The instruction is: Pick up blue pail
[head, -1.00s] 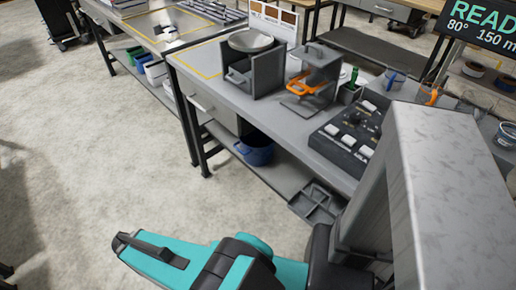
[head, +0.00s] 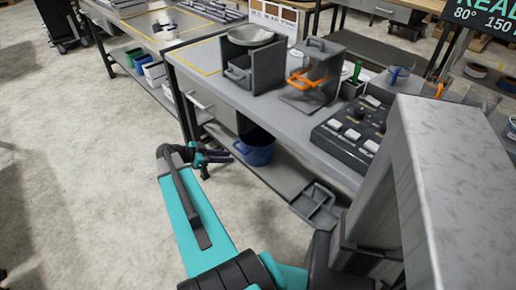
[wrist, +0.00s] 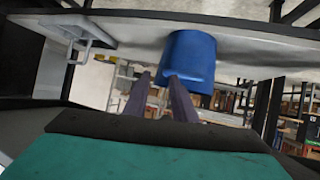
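The blue pail (head: 257,152) stands on the low shelf under the workbench, near its left end. My gripper (head: 229,155) is just left of the pail in the head view, at about its height. In the wrist view, which looks upside down, the pail (wrist: 190,58) is ahead of the fingertips and off to the right. The two dark purple fingers (wrist: 159,78) are apart with nothing between them. The right finger overlaps the pail's edge in that view; I cannot tell whether it touches.
A grey divided tray (head: 316,203) lies on the same low shelf (head: 278,178), right of the pail. The workbench top (head: 225,82) is above, with a table leg (head: 186,115) left of my gripper. Open floor (head: 80,190) lies to the left.

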